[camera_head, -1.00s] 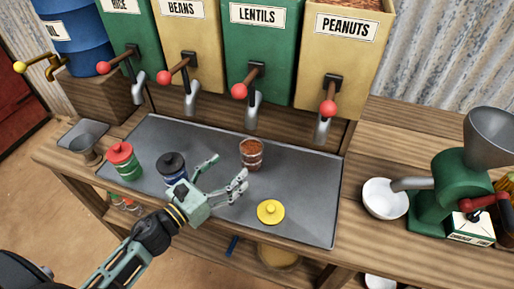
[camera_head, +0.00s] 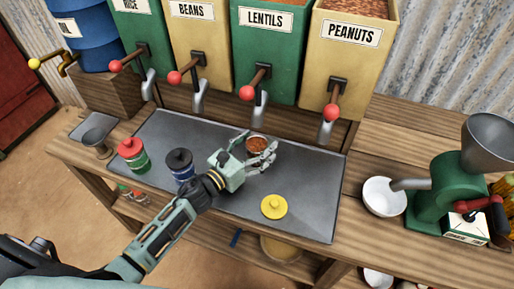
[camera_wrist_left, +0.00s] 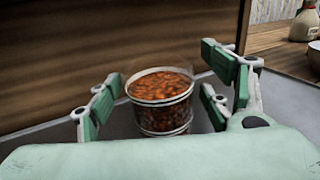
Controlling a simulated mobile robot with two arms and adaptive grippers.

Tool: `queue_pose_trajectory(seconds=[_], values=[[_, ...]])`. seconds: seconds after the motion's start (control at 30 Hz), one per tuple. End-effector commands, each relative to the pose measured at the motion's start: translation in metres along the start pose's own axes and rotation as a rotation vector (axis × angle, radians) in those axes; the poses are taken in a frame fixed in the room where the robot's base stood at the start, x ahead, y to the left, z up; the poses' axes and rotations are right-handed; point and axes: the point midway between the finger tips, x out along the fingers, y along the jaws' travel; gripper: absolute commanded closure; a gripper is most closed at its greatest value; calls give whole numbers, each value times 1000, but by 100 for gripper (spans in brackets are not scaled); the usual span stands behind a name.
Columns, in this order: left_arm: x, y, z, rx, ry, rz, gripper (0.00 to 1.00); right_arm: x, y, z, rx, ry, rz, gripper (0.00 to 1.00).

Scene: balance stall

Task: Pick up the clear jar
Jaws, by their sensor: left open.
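The clear jar (camera_head: 256,143) stands upright on the grey tray (camera_head: 312,172), lidless and filled with reddish-brown lentils or beans. In the left wrist view the jar (camera_wrist_left: 160,98) sits between my fingers. My left gripper (camera_head: 256,152) is open around the jar, a finger on each side; the wrist view shows gaps, so it does not grip it. The hand hides the jar's lower part in the head view. A yellow lid (camera_head: 274,207) lies on the tray at the front. My right gripper is not in view.
Dispensers with red-knobbed levers, such as the lentils bin (camera_head: 262,50), stand behind. A white bowl (camera_head: 384,196) and a green grinder (camera_head: 440,195) are at right.

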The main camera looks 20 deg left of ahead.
Motion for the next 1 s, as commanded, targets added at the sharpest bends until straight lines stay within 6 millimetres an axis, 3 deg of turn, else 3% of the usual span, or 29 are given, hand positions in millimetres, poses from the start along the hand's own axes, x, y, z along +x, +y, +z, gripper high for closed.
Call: queue_pose_trajectory(seconds=[0.17, 0.9, 1.0], values=[[0, 0, 0, 0, 0, 0, 27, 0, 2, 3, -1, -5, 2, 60], [0, 0, 1, 0, -3, 0, 92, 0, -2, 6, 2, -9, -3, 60], [0, 0, 1, 0, -3, 0, 94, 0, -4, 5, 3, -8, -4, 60]])
